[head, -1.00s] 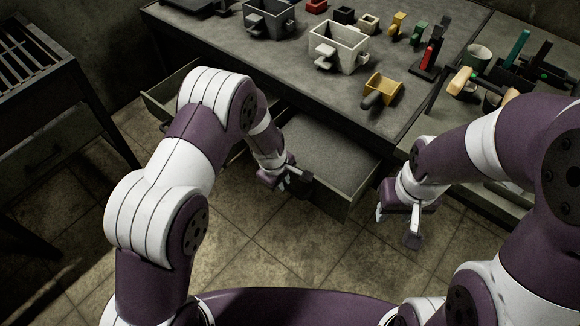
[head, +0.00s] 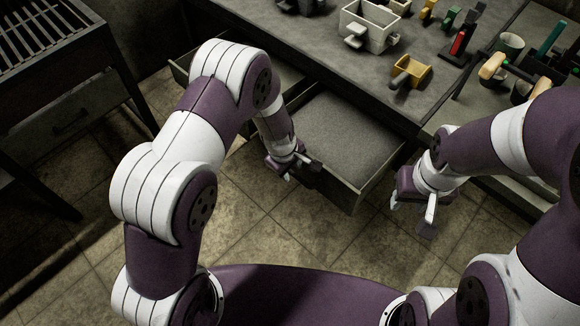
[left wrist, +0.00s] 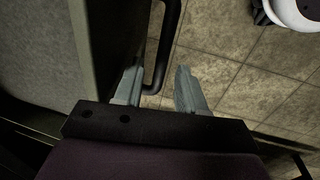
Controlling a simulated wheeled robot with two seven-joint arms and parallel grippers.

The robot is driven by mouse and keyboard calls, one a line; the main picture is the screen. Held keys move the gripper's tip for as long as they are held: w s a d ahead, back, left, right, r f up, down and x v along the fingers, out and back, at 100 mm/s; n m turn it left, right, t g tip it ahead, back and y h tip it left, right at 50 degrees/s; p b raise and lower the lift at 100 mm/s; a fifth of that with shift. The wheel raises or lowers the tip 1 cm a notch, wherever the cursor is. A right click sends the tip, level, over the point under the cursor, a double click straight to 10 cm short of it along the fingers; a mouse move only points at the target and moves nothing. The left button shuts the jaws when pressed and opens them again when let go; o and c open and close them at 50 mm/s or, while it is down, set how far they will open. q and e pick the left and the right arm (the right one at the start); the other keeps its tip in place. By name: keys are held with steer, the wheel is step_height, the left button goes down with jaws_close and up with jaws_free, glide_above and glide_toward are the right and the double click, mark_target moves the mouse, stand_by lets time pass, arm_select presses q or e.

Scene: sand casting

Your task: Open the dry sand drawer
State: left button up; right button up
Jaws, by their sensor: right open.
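The sand drawer (head: 335,125) is pulled well out from under the workbench, with a flat bed of grey sand in it. My left gripper (head: 291,172) is at the drawer's front. In the left wrist view the dark bar handle (left wrist: 162,55) runs between the two fingers of my left gripper (left wrist: 157,88). The fingers stand apart, with a gap between the handle and the right finger. The sand (left wrist: 45,55) shows at the left of that view. My right gripper (head: 412,207) is open and empty, to the right of the drawer.
Another drawer (head: 180,73) stands partly open at the left, mostly behind my left arm. The bench top (head: 320,45) holds a pale box (head: 368,28), a yellow scoop (head: 411,70) and tools. A grated stand (head: 60,85) is at the left. Tiled floor (head: 290,235) in front is clear.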

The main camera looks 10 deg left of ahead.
arm_select(q)
steer(key=shift+r, duration=0.1)
step_height(320, 180, up, 12)
steer(key=s+a+p, duration=0.1)
steer(key=s+p, duration=0.1)
steer(key=p, duration=0.3)
steer(key=shift+a+p, duration=0.25)
steer(key=shift+p, duration=0.15)
steer(key=shift+r, duration=0.1)
steer(key=s+a+r+m+g+y, duration=0.1)
steer(key=s+a+r+m, duration=0.35)
steer(key=s+m, duration=0.2)
steer(key=s+a+r+m, duration=0.4)
steer(key=s+r+m, duration=0.1)
steer(key=s, duration=0.2)
step_height(320, 180, up, 27)
steer(key=a+p, duration=0.1)
steer(key=p, duration=2.3)
steer(key=shift+a+f+t, duration=0.15)
steer(key=shift+a+t, duration=0.1)
steer(key=shift+t, duration=0.05)
